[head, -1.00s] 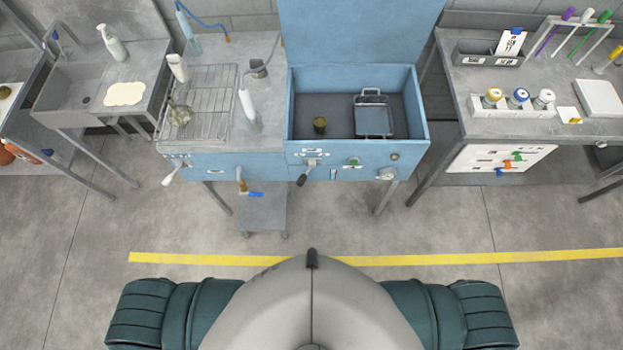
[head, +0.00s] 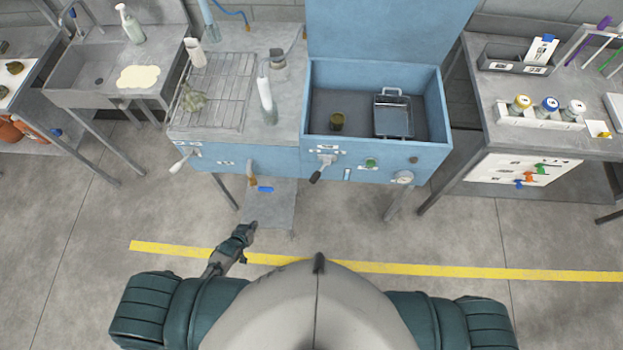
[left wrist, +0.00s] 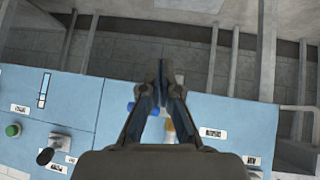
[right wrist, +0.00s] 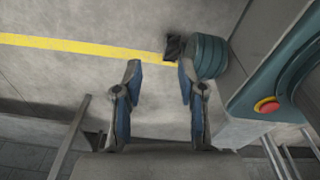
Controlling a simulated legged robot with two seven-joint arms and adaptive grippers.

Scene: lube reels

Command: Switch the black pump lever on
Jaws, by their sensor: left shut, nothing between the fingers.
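The black pump lever (head: 316,175) is on the front face of the blue cabinet (head: 330,154), below the open basin. Its handle slants down to the left from a pale bracket. In the left wrist view the black lever (left wrist: 46,156) shows at the lower left, apart from my fingers. My left gripper (head: 245,232) is low in front of the cabinet, left of the lever and well short of it. In the left wrist view its fingertips (left wrist: 163,68) meet, with nothing held. My right gripper (right wrist: 159,66) is open and empty in the right wrist view, outside the head view.
A white-handled lever (head: 179,165) is at the cabinet's left end. A low grey step (head: 270,207) stands below. Floor near the yellow line is clear.

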